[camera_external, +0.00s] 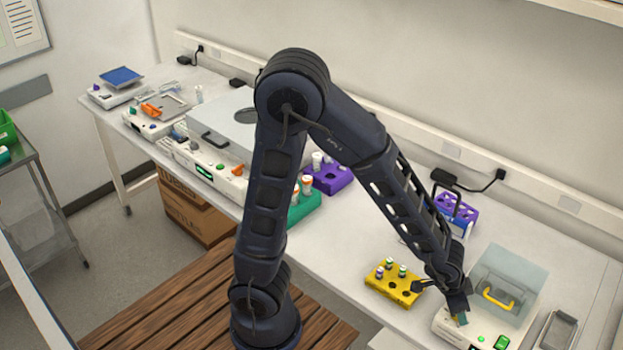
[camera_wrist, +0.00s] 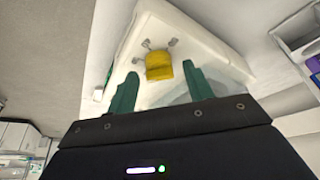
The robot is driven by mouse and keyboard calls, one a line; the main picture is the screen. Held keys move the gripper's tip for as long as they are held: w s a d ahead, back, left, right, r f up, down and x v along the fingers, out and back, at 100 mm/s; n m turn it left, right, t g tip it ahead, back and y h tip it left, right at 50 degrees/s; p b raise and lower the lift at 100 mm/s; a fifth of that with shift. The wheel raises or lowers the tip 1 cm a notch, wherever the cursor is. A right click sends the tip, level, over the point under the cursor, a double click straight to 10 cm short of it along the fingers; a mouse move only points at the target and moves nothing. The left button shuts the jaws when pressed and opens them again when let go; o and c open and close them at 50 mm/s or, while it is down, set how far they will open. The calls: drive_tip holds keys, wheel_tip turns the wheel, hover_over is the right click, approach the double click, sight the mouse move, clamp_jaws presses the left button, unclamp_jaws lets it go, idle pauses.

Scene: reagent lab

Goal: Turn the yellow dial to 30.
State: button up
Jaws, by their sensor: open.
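The yellow dial (camera_wrist: 159,66) sits on the white face of a device (camera_wrist: 207,52) in the wrist view. Small grey marks lie around it, too small to read. My gripper (camera_wrist: 159,74) is open, with one green finger on each side of the dial in the picture. No contact shows, and I cannot tell how deep the fingers reach around it. In the external view my gripper (camera_external: 458,309) is low over the front left of the white device (camera_external: 445,331), which has a clear lid and yellow handle. The dial is mostly hidden there.
A yellow rack (camera_external: 393,287) with several vials stands left of my gripper. A purple rack (camera_external: 457,207) is behind my forearm. A grey tray (camera_external: 557,333) lies right of the device. A green button (camera_external: 502,342) is on the device's front.

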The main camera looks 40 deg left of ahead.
drive_tip(key=c, duration=1)
drive_tip(key=shift+o, duration=0.2)
drive_tip(key=shift+m+g+h, duration=0.3)
drive_tip(key=shift+m+g, duration=0.2)
drive_tip(key=shift+m, duration=1)
drive_tip(key=o, duration=1)
drive_tip(key=shift+c, duration=0.2)
drive_tip(key=v, duration=1)
drive_tip(key=shift+a+r, duration=0.25)
drive_tip(key=shift+r, duration=0.1)
